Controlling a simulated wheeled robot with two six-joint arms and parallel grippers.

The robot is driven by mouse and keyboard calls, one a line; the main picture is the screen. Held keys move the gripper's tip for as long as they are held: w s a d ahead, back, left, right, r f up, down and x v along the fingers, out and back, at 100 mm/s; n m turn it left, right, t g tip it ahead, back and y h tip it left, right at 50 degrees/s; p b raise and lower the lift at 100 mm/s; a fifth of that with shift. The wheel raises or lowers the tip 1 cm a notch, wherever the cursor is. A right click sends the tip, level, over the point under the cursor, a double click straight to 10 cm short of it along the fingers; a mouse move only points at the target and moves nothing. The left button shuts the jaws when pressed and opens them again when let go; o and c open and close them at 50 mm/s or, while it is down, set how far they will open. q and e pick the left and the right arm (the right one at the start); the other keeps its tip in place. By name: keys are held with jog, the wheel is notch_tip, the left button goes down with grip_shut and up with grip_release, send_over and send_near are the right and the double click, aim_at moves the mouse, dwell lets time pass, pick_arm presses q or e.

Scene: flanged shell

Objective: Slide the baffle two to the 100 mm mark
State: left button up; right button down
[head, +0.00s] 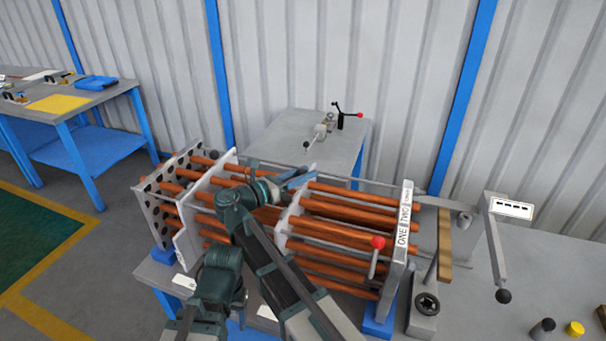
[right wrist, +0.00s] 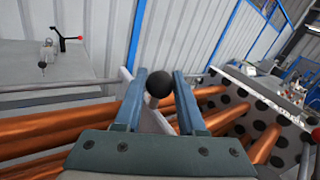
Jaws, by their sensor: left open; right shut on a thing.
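A white baffle plate (head: 283,222), which I take for baffle two, stands upright around the copper tubes near the middle of the bundle. My right gripper (head: 303,179) is at its top edge. In the right wrist view, the blue fingers (right wrist: 160,88) are shut on a black ball knob (right wrist: 158,84), with the white plate behind it. A second white baffle (head: 190,222) stands further left. My left gripper (head: 238,298) is low in front of the bundle, open, its fingers mostly hidden by my arms. I cannot read a 100 mm mark.
A holed end plate (head: 158,212) closes the left end; a plate lettered ONE and TWO (head: 403,228) stands at the right. A small table (head: 290,125) stands behind.

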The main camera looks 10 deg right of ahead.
jog(key=s+d, duration=0.5)
jog(key=d, duration=0.3)
jog(key=shift+s+d, duration=0.15)
jog(key=shift+s, duration=0.1)
jog(key=c, duration=0.5)
grip_release()
